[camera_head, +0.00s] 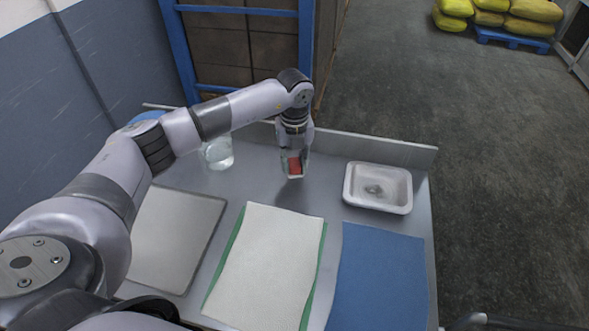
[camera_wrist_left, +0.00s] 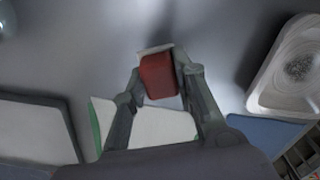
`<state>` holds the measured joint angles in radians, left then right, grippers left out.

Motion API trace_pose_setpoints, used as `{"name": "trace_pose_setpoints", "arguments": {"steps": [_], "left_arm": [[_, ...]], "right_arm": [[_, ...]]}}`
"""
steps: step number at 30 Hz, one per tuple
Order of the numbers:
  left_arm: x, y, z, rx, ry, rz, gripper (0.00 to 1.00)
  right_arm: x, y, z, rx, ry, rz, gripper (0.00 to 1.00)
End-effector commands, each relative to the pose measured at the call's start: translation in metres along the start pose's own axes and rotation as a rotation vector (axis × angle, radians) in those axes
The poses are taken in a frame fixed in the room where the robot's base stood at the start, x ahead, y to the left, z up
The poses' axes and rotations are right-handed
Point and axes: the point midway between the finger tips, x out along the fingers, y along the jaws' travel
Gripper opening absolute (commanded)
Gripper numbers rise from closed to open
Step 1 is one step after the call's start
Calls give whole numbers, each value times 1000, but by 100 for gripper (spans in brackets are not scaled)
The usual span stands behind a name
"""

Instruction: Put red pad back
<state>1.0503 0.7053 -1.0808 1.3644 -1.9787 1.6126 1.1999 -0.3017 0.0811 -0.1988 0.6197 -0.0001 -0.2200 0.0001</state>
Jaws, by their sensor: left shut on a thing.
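The red pad (camera_head: 295,166) is a small red block with a pale layer at its lower edge. My left gripper (camera_head: 294,172) is shut on it and holds it over the back middle of the metal table, between the glass and the white dish. In the left wrist view the red pad (camera_wrist_left: 158,77) sits between the two fingertips (camera_wrist_left: 162,75), with the grey table surface behind it. The left fingers partly cover its sides. My right gripper does not show in either view.
A white dish (camera_head: 348,190) stands at the back right and a clear glass (camera_head: 218,153) at the back left. A grey board (camera_head: 172,240), a white cloth on a green one (camera_head: 268,262) and a blue cloth (camera_head: 378,275) lie in front. A low raised lip (camera_head: 390,151) runs along the back.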

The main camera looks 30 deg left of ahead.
Motion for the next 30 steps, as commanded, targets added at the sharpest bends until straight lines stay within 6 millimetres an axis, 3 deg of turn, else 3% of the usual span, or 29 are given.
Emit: {"name": "trace_pose_setpoints", "arguments": {"steps": [7,20,21,30], "left_arm": [[34,0,-1,0,3,1,0],[43,0,0,1,1,1,0],[42,0,0,1,1,0,28],[42,0,-1,1,1,1,46]], "right_arm": [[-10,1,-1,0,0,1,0],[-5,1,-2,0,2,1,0],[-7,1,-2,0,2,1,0],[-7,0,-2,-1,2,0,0]]}}
